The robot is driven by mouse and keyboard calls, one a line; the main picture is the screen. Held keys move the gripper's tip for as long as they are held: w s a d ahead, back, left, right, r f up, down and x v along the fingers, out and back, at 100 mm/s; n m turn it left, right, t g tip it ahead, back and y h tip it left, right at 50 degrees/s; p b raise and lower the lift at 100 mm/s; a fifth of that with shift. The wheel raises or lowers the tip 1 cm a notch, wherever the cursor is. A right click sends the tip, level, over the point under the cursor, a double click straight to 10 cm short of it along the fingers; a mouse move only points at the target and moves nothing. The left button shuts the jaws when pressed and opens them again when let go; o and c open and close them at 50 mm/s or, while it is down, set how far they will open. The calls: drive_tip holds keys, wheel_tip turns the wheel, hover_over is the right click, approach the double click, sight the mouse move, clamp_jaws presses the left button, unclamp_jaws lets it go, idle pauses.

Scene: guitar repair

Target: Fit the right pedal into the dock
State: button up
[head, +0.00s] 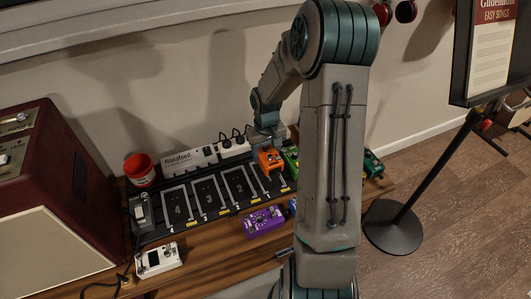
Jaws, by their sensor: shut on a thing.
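My gripper (270,147) points down at the back right of the dock and is shut on an orange pedal (270,161). The dock (152,225) is a dark board with a row of white-outlined slots; the numbers 4, 3 and 2 show from left to right. The orange pedal is over the back of the rightmost slot (268,181); I cannot tell whether it touches the board. A purple pedal (262,221) lies in front of the dock. A white pedal (158,260) lies at the front left. A green pedal (290,158) is just right of the orange one.
My arm hides part of the table's right side. Another green pedal (372,166) shows beyond it. A power strip (187,161) with plugs runs behind the dock, with a red cup (139,169) to its left. A large amplifier (40,235) stands at the left, a music stand (405,211) at the right.

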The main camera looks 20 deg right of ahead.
drive_tip(key=shift+f+b, duration=2.15)
drive_tip(key=shift+f, duration=0.85)
drive_tip(key=shift+f+b, duration=0.3)
drive_tip(key=shift+f, duration=0.3)
drive_tip(key=o, duration=1.7)
drive_tip(key=shift+s, duration=0.1)
drive_tip(key=shift+r+p, duration=3.2)
drive_tip(key=shift+r, duration=0.9)
